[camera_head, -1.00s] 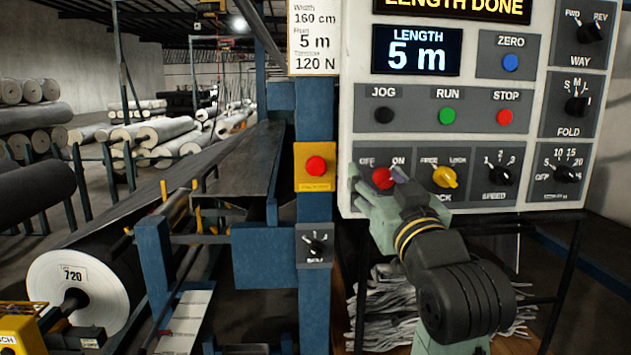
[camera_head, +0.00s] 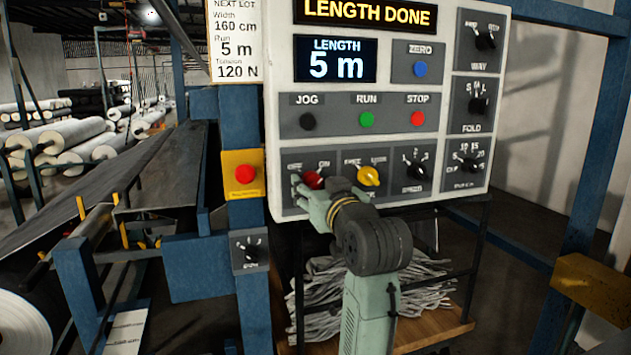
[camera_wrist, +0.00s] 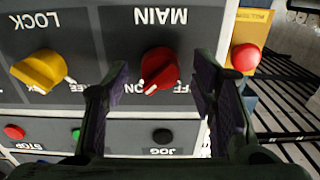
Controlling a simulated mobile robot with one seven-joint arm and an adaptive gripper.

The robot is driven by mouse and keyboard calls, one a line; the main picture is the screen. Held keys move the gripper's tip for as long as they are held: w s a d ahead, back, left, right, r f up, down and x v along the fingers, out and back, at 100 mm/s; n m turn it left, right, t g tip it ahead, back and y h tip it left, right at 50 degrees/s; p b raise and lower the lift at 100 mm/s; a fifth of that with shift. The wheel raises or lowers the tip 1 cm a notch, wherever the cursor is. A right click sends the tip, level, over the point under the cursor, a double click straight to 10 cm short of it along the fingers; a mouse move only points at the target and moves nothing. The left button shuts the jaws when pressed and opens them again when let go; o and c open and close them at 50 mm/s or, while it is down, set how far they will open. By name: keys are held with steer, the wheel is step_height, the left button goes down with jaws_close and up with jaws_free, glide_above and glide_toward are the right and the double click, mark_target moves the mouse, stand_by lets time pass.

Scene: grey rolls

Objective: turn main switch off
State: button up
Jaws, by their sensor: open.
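The main switch is a red knob (camera_wrist: 158,68) under the upside-down MAIN label in the wrist view. In the head view the red knob (camera_head: 313,179) is at the panel's lower left, partly covered by my gripper. My gripper (camera_wrist: 161,66) is open, with one finger to each side of the knob and gaps showing between. In the head view my gripper (camera_head: 312,203) is in front of the panel, at the knob.
The yellow lock knob (camera_head: 369,175) is just right of the main switch. JOG (camera_head: 307,121), RUN (camera_head: 367,119) and STOP (camera_head: 418,118) buttons are above. A red button on a yellow box (camera_head: 243,173) stands left, on a blue post. Scraps (camera_head: 330,300) lie below the panel.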

steer(key=shift+w+a, duration=0.1)
steer(key=shift+w, duration=0.15)
steer(key=shift+c, duration=0.4)
steer(key=c, duration=1.1)
